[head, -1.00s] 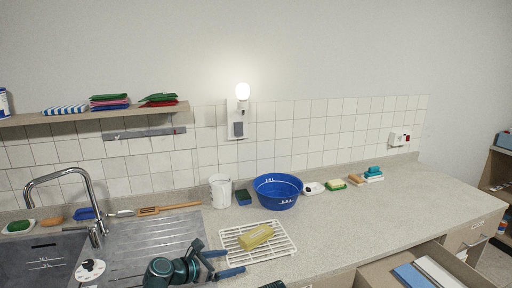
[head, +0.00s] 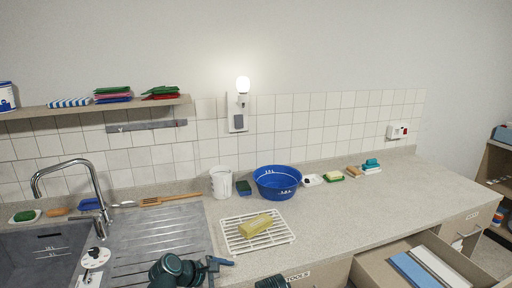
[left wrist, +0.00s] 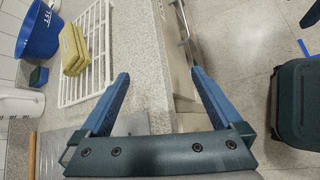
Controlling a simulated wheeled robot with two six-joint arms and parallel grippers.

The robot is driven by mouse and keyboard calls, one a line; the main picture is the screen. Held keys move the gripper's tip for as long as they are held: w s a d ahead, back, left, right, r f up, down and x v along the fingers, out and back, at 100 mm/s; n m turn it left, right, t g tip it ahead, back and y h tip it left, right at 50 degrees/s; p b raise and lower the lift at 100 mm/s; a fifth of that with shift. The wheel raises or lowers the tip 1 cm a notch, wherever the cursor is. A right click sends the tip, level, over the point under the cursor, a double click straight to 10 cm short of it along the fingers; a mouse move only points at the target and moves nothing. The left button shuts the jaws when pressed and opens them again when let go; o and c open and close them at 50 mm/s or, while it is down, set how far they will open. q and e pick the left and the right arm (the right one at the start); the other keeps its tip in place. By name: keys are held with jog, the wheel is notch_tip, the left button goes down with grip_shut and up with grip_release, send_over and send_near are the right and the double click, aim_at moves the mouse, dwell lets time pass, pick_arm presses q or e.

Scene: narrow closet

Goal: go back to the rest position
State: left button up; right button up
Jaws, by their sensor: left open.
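My left gripper (head: 220,265) is at the bottom of the head view, in front of the counter edge beside the sink's drainboard. In the left wrist view its two blue fingers (left wrist: 160,74) are spread apart with nothing between them. The yellow sponge (head: 255,224) lies on the white wire rack (head: 283,238), apart from the gripper; it also shows in the left wrist view (left wrist: 73,48). My right gripper is not visible; only a dark part shows at the bottom edge of the head view.
The counter (head: 345,205) holds a blue basin (head: 277,184), a white jug (head: 221,182) and several sponges and soaps along the wall. The sink (head: 40,255) and tap (head: 70,166) are at left. An open drawer (head: 385,252) juts out at lower right. Floor (left wrist: 240,35) shows beyond the counter edge.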

pick_arm(q)
jog(key=s+a+f+m+g+y, duration=0.5)
jog(key=s+a+f+m+y, duration=0.4)
jog(key=m, duration=0.9)
jog(key=s+d+r+m+g, duration=0.1)
jog(key=s+d+m, duration=0.3)
jog(key=s+d, duration=0.3)
jog(key=d, duration=0.4)
jog(key=shift+r, duration=0.3)
jog(key=shift+d, duration=0.1)
